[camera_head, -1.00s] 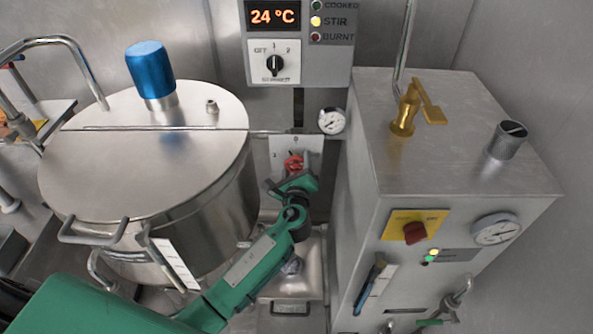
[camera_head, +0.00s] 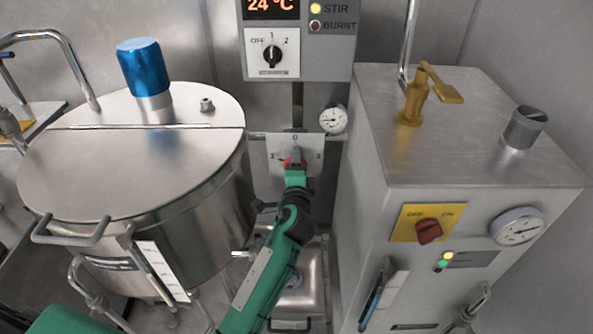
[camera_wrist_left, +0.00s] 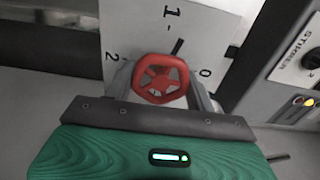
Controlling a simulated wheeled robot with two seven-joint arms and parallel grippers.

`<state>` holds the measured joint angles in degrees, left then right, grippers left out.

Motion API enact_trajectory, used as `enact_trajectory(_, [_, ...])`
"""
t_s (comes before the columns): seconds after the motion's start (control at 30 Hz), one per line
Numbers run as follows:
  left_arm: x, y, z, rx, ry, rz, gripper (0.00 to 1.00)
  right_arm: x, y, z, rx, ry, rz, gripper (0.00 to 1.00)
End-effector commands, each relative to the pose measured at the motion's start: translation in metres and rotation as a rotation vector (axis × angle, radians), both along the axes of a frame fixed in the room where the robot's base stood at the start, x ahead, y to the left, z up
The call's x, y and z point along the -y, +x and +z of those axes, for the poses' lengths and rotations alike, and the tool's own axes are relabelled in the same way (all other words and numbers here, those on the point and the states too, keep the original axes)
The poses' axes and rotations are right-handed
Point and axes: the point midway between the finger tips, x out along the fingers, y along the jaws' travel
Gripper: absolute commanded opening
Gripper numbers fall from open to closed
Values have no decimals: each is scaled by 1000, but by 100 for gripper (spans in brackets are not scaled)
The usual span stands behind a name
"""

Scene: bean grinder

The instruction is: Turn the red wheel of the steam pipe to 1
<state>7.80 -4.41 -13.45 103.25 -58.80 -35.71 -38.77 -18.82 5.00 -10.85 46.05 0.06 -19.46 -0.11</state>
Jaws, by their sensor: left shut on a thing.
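The red wheel (camera_head: 287,161) sits on a pale numbered plate (camera_head: 275,172) on the back wall, mostly hidden by my left gripper (camera_head: 295,164) in the head view. In the left wrist view the five-spoked red wheel (camera_wrist_left: 160,80) lies between the two fingers of my left gripper (camera_wrist_left: 163,85), which is shut on it. The plate (camera_wrist_left: 130,25) there shows 1 at the top, 2 at left and 0 at right. A dark pointer (camera_wrist_left: 178,46) beyond the wheel points close to 1, slightly to the 0 side. My right gripper is not in view.
A lidded steel kettle (camera_head: 130,165) with a blue cap (camera_head: 143,66) stands left of the arm. A steel box (camera_head: 455,160) with a brass tap (camera_head: 416,95) stands close on the right. A gauge (camera_head: 333,119) and a control panel (camera_head: 330,52) are above.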

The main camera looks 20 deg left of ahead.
Motion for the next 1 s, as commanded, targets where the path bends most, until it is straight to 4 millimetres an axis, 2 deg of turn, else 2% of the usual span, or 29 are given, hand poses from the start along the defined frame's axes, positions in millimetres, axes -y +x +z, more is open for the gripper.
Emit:
enact_trajectory(0.4, [0, 0, -1, 57, -205, 1, 33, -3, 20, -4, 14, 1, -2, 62])
enact_trajectory(1.0, [0, 0, 0, 67, -240, 0, 33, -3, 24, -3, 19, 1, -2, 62])
